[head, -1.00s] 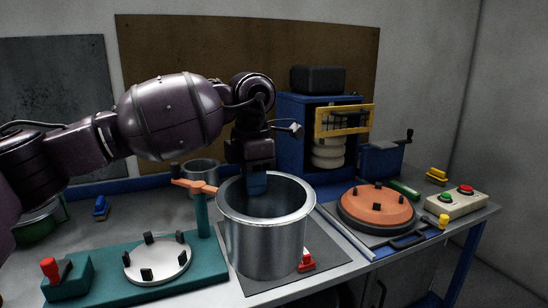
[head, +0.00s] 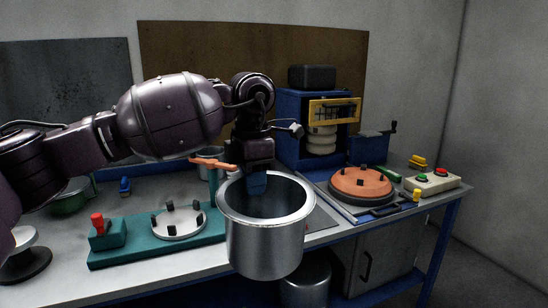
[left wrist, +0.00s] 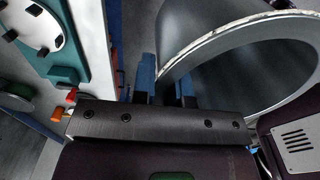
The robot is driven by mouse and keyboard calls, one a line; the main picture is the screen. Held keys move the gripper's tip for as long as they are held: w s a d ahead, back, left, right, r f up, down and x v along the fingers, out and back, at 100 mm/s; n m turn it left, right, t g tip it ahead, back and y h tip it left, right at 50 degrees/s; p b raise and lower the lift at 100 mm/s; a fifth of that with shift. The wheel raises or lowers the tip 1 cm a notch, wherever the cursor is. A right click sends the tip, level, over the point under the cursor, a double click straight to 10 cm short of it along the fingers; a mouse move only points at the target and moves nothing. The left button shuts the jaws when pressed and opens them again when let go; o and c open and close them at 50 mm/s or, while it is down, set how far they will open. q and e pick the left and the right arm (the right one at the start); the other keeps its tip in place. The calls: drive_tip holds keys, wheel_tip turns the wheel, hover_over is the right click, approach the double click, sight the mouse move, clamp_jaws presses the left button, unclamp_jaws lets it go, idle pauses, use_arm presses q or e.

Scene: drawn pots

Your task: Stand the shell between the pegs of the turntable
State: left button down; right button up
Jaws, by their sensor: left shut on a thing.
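The shell (head: 265,245) is an open steel cylinder, upright. My left gripper (head: 257,183) is shut on its rim at the back left, one finger inside the wall. In the left wrist view the shell (left wrist: 240,75) shows its rim between the blue fingers (left wrist: 165,88). The shell hangs in front of the table's front edge, clear of the dark mat (head: 320,218). Two discs carry black pegs: a pale one (head: 180,224) on a teal base, left of the shell, and an orange one (head: 360,186) to the right. My right gripper is out of view.
A red-knobbed block (head: 100,230) is on the teal base, and an orange-topped post (head: 213,185) stands at its back right, close to the shell. A blue press (head: 300,130) stands behind. A button box (head: 432,182) is far right. Another metal vessel (head: 305,285) is below the table.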

use_arm(q)
drive_tip(key=m, duration=0.3)
drive_tip(key=shift+d+m, duration=0.1)
drive_tip(key=shift+m, duration=0.2)
drive_tip(key=shift+w+f+m, duration=0.1)
drive_tip(key=shift+w+m, duration=0.2)
drive_tip(key=shift+m, duration=0.4)
drive_tip(key=m, duration=0.2)
drive_tip(key=s, duration=0.1)
drive_tip(key=shift+d+r+m, duration=0.25)
drive_tip(key=shift+r+m, duration=0.15)
drive_tip(key=s+a+f+m, duration=0.6)
drive_tip(key=a+f+m, duration=0.1)
drive_tip(key=f, duration=0.5)
drive_tip(key=s+a+f+m, duration=0.6)
drive_tip(key=a+f+m, duration=0.1)
drive_tip(key=a+f, duration=0.3)
drive_tip(key=shift+a+f+m, duration=0.25)
drive_tip(key=shift+f+m, duration=0.05)
drive_tip(key=shift+f, duration=0.6)
